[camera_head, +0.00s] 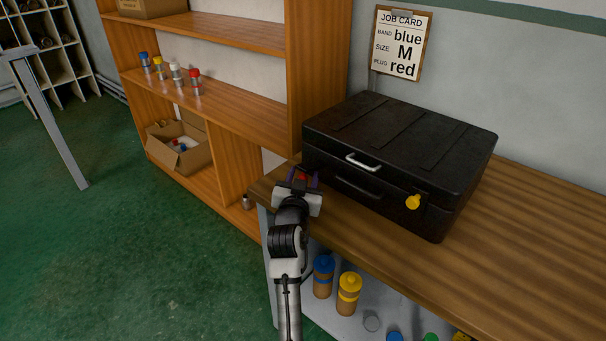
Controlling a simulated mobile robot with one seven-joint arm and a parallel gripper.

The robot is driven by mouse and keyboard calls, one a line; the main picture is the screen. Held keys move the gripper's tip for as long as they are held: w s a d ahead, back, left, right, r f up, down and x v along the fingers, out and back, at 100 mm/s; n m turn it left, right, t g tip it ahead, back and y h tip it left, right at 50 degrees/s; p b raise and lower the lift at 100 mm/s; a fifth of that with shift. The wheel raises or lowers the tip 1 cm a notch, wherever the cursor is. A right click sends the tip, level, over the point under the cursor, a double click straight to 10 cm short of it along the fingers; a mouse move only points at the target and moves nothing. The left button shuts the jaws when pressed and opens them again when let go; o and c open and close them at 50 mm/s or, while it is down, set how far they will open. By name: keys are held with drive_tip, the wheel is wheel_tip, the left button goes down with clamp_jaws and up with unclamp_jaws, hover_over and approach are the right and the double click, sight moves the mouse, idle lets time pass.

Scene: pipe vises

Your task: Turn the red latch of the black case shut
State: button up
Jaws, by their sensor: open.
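The black case (405,140) sits on the wooden bench with its lid down. A white handle (363,162) shows near its front edge. A yellow latch (413,202) is on the right part of its front. A small red part (301,177), which looks like the red latch, shows between the fingers of my gripper (303,180) at the left end of the case front. My gripper is open and partly hides the red part. I cannot tell whether the fingers touch it or how far it is turned.
The bench top (540,250) is clear to the right. Brown bottles with blue and yellow caps (349,294) stand below it. A wooden shelf (220,95) with small bottles and a cardboard box (180,147) stands left. A job card (402,44) hangs on the wall.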

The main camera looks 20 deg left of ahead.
drive_tip(key=shift+w, duration=0.15)
clamp_jaws()
